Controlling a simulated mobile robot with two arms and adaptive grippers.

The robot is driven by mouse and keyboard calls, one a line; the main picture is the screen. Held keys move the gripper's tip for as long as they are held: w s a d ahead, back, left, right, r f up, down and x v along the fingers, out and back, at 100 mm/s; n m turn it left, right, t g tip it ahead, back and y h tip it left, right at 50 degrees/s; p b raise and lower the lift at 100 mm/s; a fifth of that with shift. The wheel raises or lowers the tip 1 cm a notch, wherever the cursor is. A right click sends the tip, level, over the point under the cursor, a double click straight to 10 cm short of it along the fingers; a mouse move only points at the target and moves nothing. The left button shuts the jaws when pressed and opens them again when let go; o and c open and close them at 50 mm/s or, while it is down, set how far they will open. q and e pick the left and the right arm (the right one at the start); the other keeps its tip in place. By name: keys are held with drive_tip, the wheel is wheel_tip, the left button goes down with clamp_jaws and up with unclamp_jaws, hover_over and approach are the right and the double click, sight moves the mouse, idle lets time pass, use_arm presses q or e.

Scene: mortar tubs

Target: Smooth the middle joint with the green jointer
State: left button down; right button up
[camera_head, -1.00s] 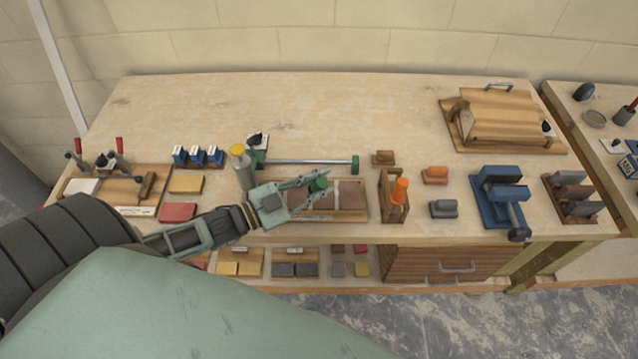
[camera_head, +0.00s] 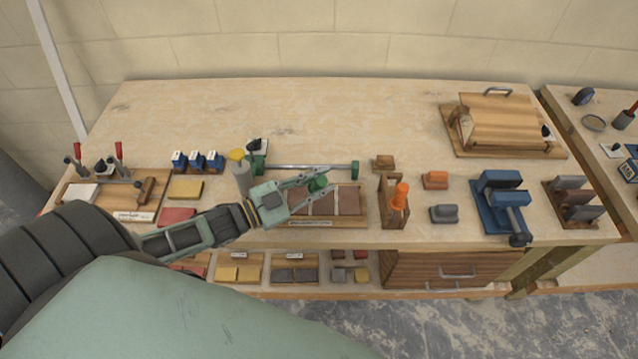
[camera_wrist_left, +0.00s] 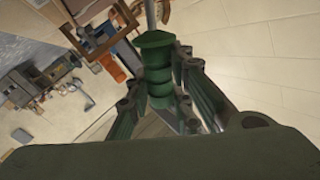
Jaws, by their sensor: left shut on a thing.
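My left gripper (camera_head: 309,184) is shut on the green jointer (camera_head: 318,184) over the tile board. The jointer's ridged green handle (camera_wrist_left: 157,72) also shows between the fingers of my left gripper (camera_wrist_left: 168,85) in the left wrist view, with a grey rod at its end. Below it, brown tiles (camera_head: 344,202) lie side by side on a wooden board (camera_head: 310,223) with pale joints between them. The fingers and handle cover part of the tiles. I cannot tell whether the jointer's tip touches a joint. My right gripper is not in view.
A metal bar with green ends (camera_head: 308,167) lies behind the board. A wooden holder with an orange-handled tool (camera_head: 398,197) stands to the right. The back middle of the bench is clear.

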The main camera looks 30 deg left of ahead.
use_arm(q)
drive_tip(key=shift+w+a, duration=0.3)
drive_tip(key=shift+w, duration=0.15)
drive_tip(key=shift+w, duration=0.1)
drive_tip(key=shift+w+a+b, duration=0.4)
drive_tip(key=shift+w, duration=0.15)
wheel_tip(320, 180, up, 7)
drive_tip(key=p, duration=0.7)
drive_tip(key=shift+d, duration=0.1)
idle(0.4)
